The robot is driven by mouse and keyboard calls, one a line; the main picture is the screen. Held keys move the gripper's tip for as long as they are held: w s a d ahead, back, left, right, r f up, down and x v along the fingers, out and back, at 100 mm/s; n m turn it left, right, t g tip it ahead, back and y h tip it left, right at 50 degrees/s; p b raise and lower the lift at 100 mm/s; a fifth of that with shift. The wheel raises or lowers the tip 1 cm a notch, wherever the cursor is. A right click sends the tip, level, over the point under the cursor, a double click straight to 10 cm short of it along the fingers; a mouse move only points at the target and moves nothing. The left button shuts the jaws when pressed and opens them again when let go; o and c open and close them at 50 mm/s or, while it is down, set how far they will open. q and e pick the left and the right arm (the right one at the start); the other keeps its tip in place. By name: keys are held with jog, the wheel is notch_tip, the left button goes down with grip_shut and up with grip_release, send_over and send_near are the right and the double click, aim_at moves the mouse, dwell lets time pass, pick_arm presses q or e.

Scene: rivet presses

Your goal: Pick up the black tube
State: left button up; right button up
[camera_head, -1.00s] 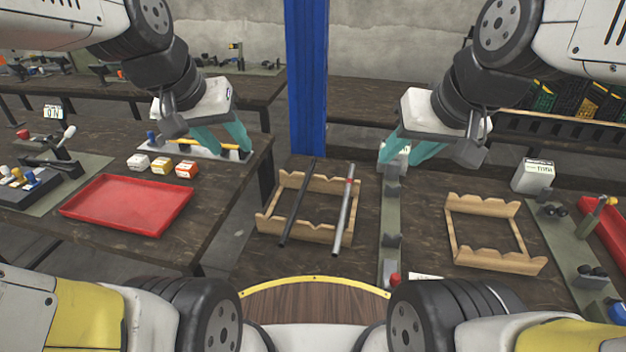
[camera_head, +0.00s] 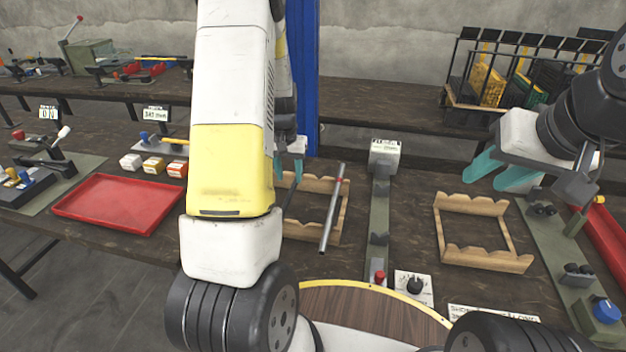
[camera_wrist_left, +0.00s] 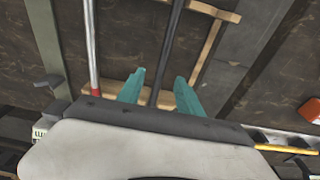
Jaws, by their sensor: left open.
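The black tube (camera_head: 291,198) lies across a wooden rack (camera_head: 340,215) and is partly hidden by my left arm in the head view. In the left wrist view the black tube (camera_wrist_left: 169,50) runs between the two teal fingers of my left gripper (camera_wrist_left: 160,82). That gripper is open, with a finger on either side of the tube's line; I cannot tell its height above the tube. In the head view my left gripper (camera_head: 289,167) is at the tube's far end. My right gripper (camera_head: 492,172) is open and empty, above the right-hand area.
A silver tube with a red band (camera_head: 332,205) lies on the same rack, right of the black one. An empty wooden rack (camera_head: 480,265) stands further right. A press strip (camera_head: 379,210) lies between the racks. A red tray (camera_head: 120,204) is at left.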

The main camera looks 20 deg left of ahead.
aim_at(290, 193)
pick_arm(q)
jog(key=f, duration=0.6)
jog(key=shift+w+a+f, duration=0.2)
jog(key=shift+w+f, duration=0.1)
jog(key=shift+f, duration=0.1)
grip_shut()
